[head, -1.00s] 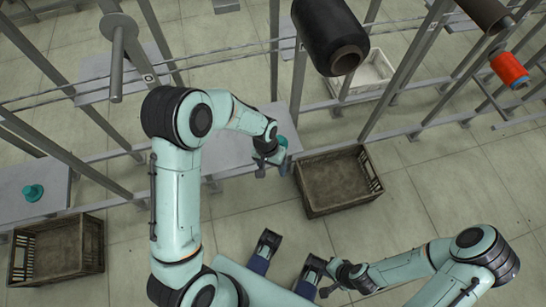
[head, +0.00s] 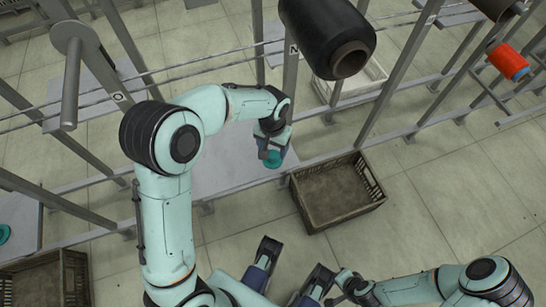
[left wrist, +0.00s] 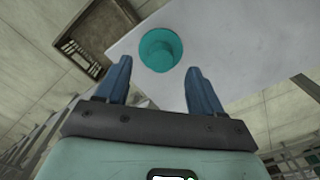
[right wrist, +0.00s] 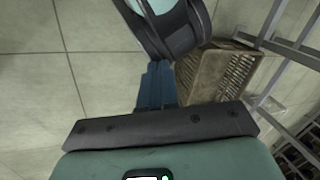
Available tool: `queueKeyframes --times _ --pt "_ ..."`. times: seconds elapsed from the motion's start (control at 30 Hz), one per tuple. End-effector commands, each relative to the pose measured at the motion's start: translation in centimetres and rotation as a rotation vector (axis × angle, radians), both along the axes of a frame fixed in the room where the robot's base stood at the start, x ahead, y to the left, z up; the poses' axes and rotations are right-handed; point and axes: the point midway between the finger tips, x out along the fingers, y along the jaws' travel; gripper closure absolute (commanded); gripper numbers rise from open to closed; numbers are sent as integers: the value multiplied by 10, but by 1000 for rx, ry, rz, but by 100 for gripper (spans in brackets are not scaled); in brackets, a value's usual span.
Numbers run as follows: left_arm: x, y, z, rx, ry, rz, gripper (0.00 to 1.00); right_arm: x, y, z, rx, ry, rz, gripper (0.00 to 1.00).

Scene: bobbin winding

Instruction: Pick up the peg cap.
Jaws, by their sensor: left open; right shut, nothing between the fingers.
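A teal peg cap (head: 274,161) with a wide round flange stands on a light grey shelf plate (head: 225,172). My left gripper (head: 272,142) is open just above it and partly covers it in the head view. In the left wrist view the cap (left wrist: 160,48) shows between and slightly beyond the two open blue fingertips (left wrist: 159,66), apart from both. A second teal cap (head: 4,233) sits on another plate at the left edge, cut off by the picture. My right gripper (right wrist: 157,72) is shut and empty, low over the floor, away from the caps.
A brown crate (head: 338,222) stands on the floor right of the plate. Another crate (head: 75,280) is at the lower left. A large black bobbin (head: 320,30), a red spool (head: 508,60) and slanted metal frame posts (head: 395,75) surround the plate.

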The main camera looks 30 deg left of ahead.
Motion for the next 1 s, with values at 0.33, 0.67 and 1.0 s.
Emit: queueKeyframes --times 0.33,0.67,1.0 --pt "5 3 -48 0 4 0 33 24 -12 -19 -31 -61 -26 100" --pt "5 3 -50 0 1 0 56 26 -13 -19 -34 -69 -28 100" --pt "5 3 -50 0 1 0 93 25 -13 -19 -33 -67 -27 100"
